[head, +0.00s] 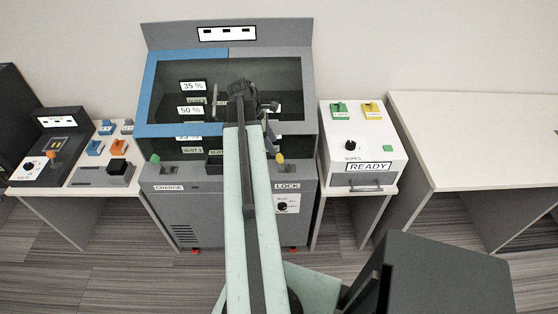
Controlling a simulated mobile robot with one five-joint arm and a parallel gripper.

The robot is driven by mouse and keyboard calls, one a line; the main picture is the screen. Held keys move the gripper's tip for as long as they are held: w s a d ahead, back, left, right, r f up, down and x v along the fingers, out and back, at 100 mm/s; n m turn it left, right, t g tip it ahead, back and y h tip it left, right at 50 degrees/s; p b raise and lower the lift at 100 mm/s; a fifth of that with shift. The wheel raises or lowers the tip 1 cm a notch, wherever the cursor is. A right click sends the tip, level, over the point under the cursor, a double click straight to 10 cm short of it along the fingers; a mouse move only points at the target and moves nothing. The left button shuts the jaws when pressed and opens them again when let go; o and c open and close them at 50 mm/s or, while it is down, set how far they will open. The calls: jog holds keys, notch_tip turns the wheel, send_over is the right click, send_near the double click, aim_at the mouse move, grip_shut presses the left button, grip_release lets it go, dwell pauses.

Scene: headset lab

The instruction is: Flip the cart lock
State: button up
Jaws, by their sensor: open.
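The cart (165,215) is a grey cabinet with a glass-fronted upper case, partly hidden by my arm. A LOCK label (287,186) is on its right front, above a small white panel with a black knob (282,207). A yellow-tipped lever (280,157) stands just above that label. A green-tipped lever (155,159) stands above the CHARGE label (169,187) at the left. My gripper (243,100) is open, in front of the glass case and above and left of the yellow tip. No object shows between its fingers; contact with the glass cannot be told.
A white READY box (375,145) stands right of the cart, with an empty white table (470,125) beyond. At left, a table (65,192) holds a dark device (60,120) and several small coloured blocks. A dark grey box shape (440,270) fills the lower right.

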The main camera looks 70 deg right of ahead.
aim_at(280, 155)
jog(key=b+x, duration=0.7)
jog(key=x, duration=0.1)
jog(key=shift+r, duration=0.15)
grip_shut()
dwell(1.1)
